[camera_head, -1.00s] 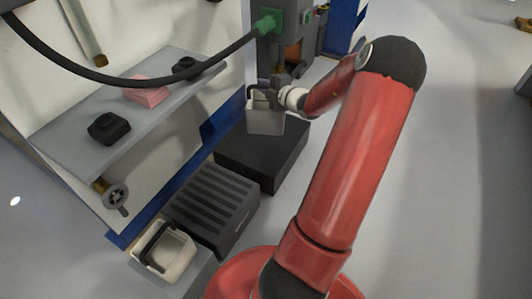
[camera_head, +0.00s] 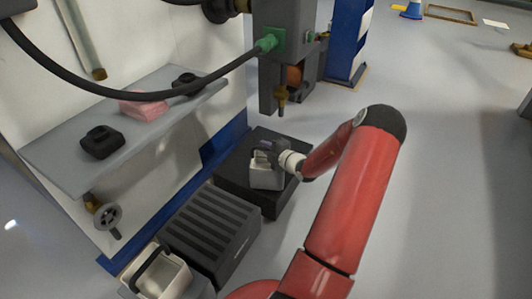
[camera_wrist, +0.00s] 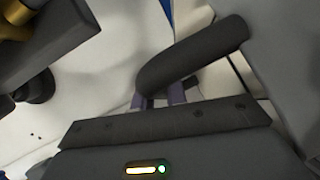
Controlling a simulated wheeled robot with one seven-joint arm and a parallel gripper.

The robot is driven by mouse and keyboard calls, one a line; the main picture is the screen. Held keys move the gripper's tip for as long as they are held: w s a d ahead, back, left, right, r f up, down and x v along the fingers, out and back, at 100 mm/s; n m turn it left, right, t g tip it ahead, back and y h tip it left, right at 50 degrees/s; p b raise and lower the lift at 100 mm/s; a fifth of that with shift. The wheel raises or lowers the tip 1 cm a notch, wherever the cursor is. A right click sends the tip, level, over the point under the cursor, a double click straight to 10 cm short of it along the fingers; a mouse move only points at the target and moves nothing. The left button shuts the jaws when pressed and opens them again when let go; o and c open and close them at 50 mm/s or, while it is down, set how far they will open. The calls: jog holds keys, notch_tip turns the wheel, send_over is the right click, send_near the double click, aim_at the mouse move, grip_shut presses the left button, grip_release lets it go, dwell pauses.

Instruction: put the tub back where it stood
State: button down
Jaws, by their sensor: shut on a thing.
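A pale grey tub (camera_head: 267,179) with a dark handle hangs from my gripper (camera_head: 268,155), which is shut on that handle. The tub is upright over the black platform (camera_head: 236,187), very low; I cannot tell whether its base touches the surface. In the wrist view the thick dark handle (camera_wrist: 195,58) crosses by my gripper's fingers (camera_wrist: 160,98), and the tub's inside is mostly hidden. A second pale tub (camera_head: 171,281) with a black handle stands at the lower left, next to the ribbed dark box.
The ribbed dark box (camera_head: 212,228) stands just in front of the platform. A dark grey machine head with a brass nozzle (camera_head: 281,99) hangs above and behind the tub. A shelf (camera_head: 150,125) with small objects is at left. Open floor (camera_head: 440,190) lies right.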

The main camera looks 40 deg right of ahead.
jog(key=shift+f, duration=0.8)
jog(key=c, duration=1.4)
grip_release()
